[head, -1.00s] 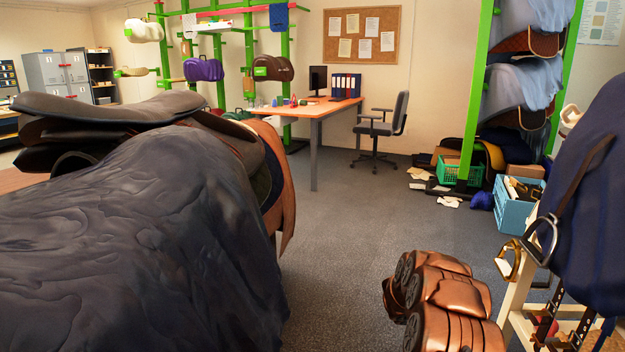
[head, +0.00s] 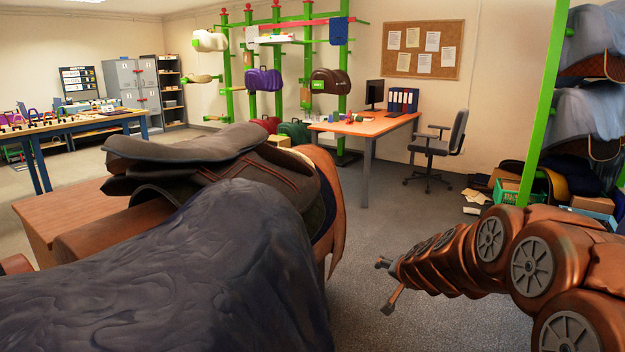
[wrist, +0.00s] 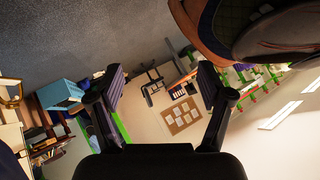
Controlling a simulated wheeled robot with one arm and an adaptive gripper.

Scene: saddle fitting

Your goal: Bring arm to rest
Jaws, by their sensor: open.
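My copper-coloured arm reaches in from the right of the head view, with my gripper (head: 386,284) at its end over the grey carpet. The gripper's two fingers are spread apart. In the wrist view my gripper (wrist: 160,92) is open, with nothing between its fingers but the distant room, including the office chair and the pinboard. The fingers touch nothing that I can see.
A dark saddle (head: 235,165) and a dark cloth cover (head: 190,270) fill the left foreground, left of my gripper. A desk (head: 365,125) and an office chair (head: 440,150) stand behind. Green racking (head: 540,110) is at right. Carpet between is clear.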

